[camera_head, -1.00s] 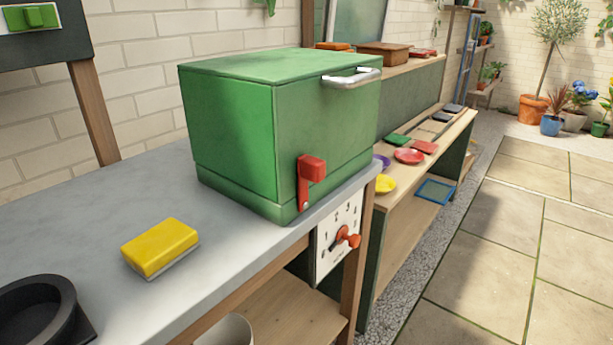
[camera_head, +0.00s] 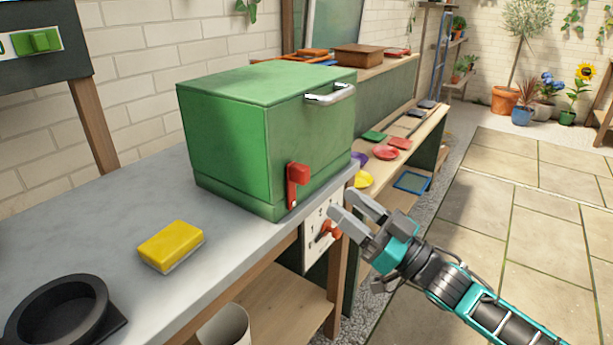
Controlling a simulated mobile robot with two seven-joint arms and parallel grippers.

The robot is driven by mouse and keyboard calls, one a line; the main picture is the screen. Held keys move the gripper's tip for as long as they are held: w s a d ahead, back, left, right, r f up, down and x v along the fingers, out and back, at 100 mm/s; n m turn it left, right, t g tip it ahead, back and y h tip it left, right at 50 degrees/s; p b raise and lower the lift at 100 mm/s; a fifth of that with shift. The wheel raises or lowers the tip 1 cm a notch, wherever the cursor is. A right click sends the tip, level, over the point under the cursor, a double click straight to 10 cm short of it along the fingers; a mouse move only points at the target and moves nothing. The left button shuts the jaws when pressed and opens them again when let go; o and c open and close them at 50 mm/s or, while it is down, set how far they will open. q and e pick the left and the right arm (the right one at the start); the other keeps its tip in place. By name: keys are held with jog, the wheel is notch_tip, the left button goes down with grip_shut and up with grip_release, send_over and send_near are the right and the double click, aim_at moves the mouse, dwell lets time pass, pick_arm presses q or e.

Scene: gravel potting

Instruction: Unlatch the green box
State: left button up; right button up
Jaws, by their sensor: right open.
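The green box (camera_head: 225,137) stands closed on the grey bench, with a silver handle (camera_head: 330,94) on its front near the lid. Its red latch (camera_head: 296,184) sits upright on the lower front face. My right gripper (camera_head: 349,206) is open and empty, in front of the bench edge, to the right of and slightly below the latch, apart from it. It partly covers the white dial panel with the red knob (camera_head: 325,230) under the bench edge. My left gripper is not in view.
A yellow sponge-like block (camera_head: 171,245) and a black round dish (camera_head: 62,312) lie on the grey bench (camera_head: 110,225). A wooden bench with coloured saucers (camera_head: 386,153) stands beyond the box. The paved floor (camera_head: 500,185) at right is open.

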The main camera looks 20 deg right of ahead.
aim_at(308, 175)
jog(key=x, duration=0.9)
jog(key=shift+w+a+b, duration=0.1)
jog(key=shift+w+b, duration=0.05)
jog(key=shift+b, duration=0.25)
jog(key=shift+c, duration=0.2)
grip_shut()
